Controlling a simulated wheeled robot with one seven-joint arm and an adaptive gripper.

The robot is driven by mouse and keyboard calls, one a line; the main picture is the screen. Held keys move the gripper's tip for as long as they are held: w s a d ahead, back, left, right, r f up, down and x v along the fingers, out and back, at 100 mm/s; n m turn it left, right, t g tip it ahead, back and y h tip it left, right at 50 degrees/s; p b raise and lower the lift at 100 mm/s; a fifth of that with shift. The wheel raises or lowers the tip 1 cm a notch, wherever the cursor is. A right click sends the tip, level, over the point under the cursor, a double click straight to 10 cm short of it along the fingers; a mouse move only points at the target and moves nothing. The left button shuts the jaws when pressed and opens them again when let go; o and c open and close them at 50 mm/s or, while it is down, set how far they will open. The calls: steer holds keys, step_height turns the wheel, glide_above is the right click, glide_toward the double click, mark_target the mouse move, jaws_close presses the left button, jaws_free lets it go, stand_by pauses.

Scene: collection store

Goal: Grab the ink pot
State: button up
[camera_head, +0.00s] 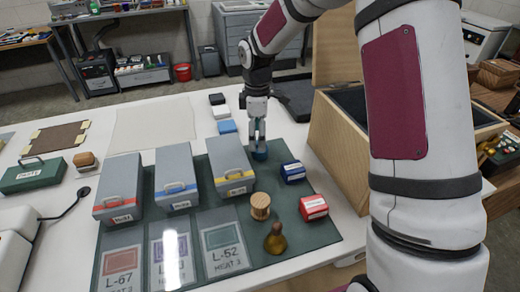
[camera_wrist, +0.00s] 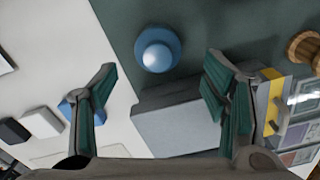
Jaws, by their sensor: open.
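The ink pot is probably the small round blue pot (camera_head: 260,154) on the dark green mat (camera_head: 190,228), beside the far end of the grey box with the yellow band (camera_head: 229,158). In the wrist view the pot (camera_wrist: 157,50) has a pale blue, shiny top and stands upright. My gripper (camera_head: 258,141) points down over it and partly hides it in the head view. In the wrist view my gripper (camera_wrist: 160,68) has its two fingers wide apart, with nothing between them. The pot lies ahead, between the lines of the fingertips.
Close by are a blue box (camera_head: 293,173), a red box (camera_head: 313,207), a wooden spool (camera_head: 260,206) and a brass piece (camera_head: 275,239). Two more grey boxes (camera_head: 177,170) (camera_head: 121,180) stand left. An open wooden chest (camera_head: 338,150) rises on the right. Small boxes (camera_head: 222,112) stand behind.

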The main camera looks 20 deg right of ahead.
mark_target(258, 155)
steer(key=shift+d+f+p, duration=0.15)
steer(key=shift+d+f, duration=0.05)
steer(key=shift+f, duration=1.25)
steer(key=shift+d+f+p, duration=0.15)
steer(key=shift+d+f, duration=0.05)
steer(key=shift+f, duration=1.25)
steer(key=shift+c, duration=0.6)
steer(key=c, duration=1.2)
